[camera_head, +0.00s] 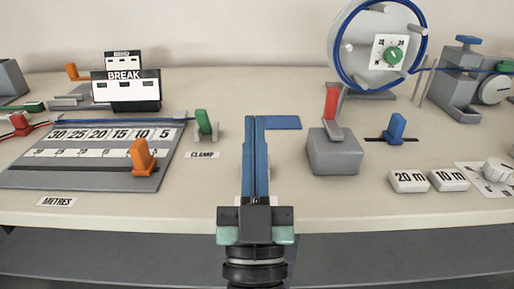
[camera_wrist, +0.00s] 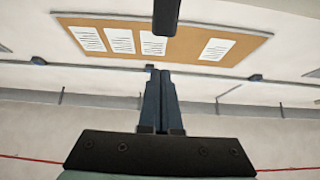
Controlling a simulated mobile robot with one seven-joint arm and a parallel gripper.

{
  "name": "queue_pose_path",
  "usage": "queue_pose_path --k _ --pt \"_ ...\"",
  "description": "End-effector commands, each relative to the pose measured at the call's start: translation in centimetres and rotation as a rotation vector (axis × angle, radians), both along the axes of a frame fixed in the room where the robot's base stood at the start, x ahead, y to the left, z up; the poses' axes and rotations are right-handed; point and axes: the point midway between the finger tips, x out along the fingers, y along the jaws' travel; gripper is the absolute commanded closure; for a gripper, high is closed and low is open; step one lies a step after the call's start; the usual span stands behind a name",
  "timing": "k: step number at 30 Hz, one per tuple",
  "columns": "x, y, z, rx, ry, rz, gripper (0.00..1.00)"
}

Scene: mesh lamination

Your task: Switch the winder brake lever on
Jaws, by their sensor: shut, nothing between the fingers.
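A red-handled lever (camera_head: 331,103) rises from a grey box (camera_head: 335,152) in front of the winder wheel (camera_head: 377,45); this appears to be the winder brake lever. Its handle stands nearly upright. I see no label on it. My gripper (camera_head: 255,118) is in the middle of the head view, left of the grey box and apart from it. Its blue fingers are together and empty. In the wrist view the fingers (camera_wrist: 160,72) also show shut, pointing toward the wall, and the lever is not in that view.
A blue lever (camera_head: 395,127) stands right of the box, near the 20 m block (camera_head: 408,181) and 10 m block (camera_head: 449,180). A green clamp lever (camera_head: 204,123), an orange slider (camera_head: 141,157) and a BREAK sign (camera_head: 126,89) are left. A pinboard (camera_wrist: 185,45) hangs on the wall.

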Motion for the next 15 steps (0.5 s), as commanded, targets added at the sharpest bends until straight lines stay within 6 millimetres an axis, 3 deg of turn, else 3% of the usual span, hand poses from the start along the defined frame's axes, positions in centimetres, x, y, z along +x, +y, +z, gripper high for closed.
queue_pose_path --k 5,9,15 --pt "-1.4 0.0 -4.5 0.000 0.060 -0.001 1.00" --pt "-4.2 -0.1 -8.4 0.000 0.097 -0.002 1.00" --pt "-8.8 -0.2 -12.2 -0.002 0.132 -0.003 1.00"
